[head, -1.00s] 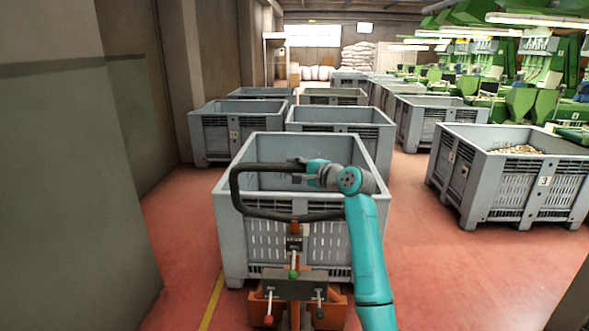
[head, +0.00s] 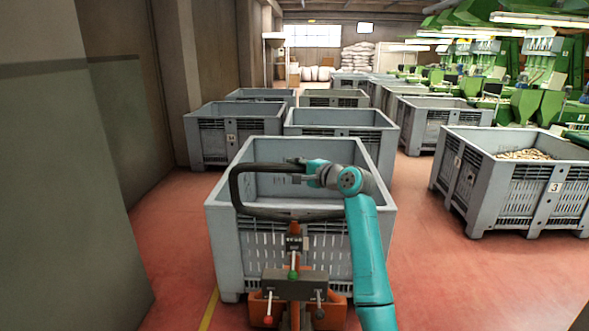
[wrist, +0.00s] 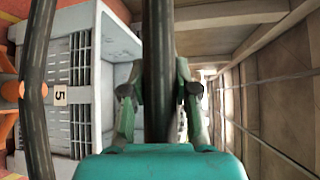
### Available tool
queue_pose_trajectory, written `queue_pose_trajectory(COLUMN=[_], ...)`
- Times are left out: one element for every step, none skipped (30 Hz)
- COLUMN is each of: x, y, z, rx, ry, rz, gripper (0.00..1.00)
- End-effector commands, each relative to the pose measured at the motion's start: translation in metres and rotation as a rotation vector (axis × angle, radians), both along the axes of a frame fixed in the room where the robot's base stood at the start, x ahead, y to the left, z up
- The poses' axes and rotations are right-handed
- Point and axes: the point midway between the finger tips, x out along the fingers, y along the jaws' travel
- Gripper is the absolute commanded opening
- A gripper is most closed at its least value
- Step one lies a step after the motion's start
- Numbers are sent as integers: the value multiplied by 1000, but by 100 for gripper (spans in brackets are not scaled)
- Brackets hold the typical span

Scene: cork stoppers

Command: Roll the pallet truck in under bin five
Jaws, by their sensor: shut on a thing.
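Bin five (head: 222,225), a grey slatted plastic bin that looks empty, stands straight ahead. Its label 5 (wrist: 60,96) shows in the wrist view. The orange pallet truck (head: 335,312) is between me and the bin, with its black loop handle (head: 236,192) upright before the bin's near wall. My gripper (head: 303,173) is shut on the top bar of the handle; the wrist view shows the bar (wrist: 158,75) between the fingers. The truck's forks are hidden behind its body, so I cannot tell how far they reach under the bin.
A grey wall (head: 60,200) stands close on the left. Bin 3 (head: 515,195), holding corks, is at the right. More grey bins (head: 345,130) stand behind bin five. Red floor (head: 450,275) is clear at the right, and a yellow line (head: 209,310) runs at the left.

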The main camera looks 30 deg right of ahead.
Motion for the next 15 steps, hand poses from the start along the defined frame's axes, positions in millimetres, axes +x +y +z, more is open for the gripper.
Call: queue_pose_trajectory(x=[-1,-1,-1,-1,-1,-1,-1,-1,-1,0,0,0,-1,-1,-3], y=[-4,-4,-3,-3,-3,-3,-2,-2,-2,-2,-2,-2,-2,-2,-2], z=[5,5,5,5,4,4,3,3,2,2,2,2,2,1,2], rx=[-2,-2,-2,-3,-2,-2,-2,-2,-1,-1,-1,-1,-1,-1,-1], ry=[-9,-9,-9,-8,-8,-7,-6,-5,-4,-4,-4,-3,-3,-3,-3], rz=[-6,-6,-6,-6,-5,-5,-4,-3,-3,-3,-3,-3,-2,-3,-3], gripper=[0,37,47,54,56,56,56,56,56,56,56,56,56,56,56])
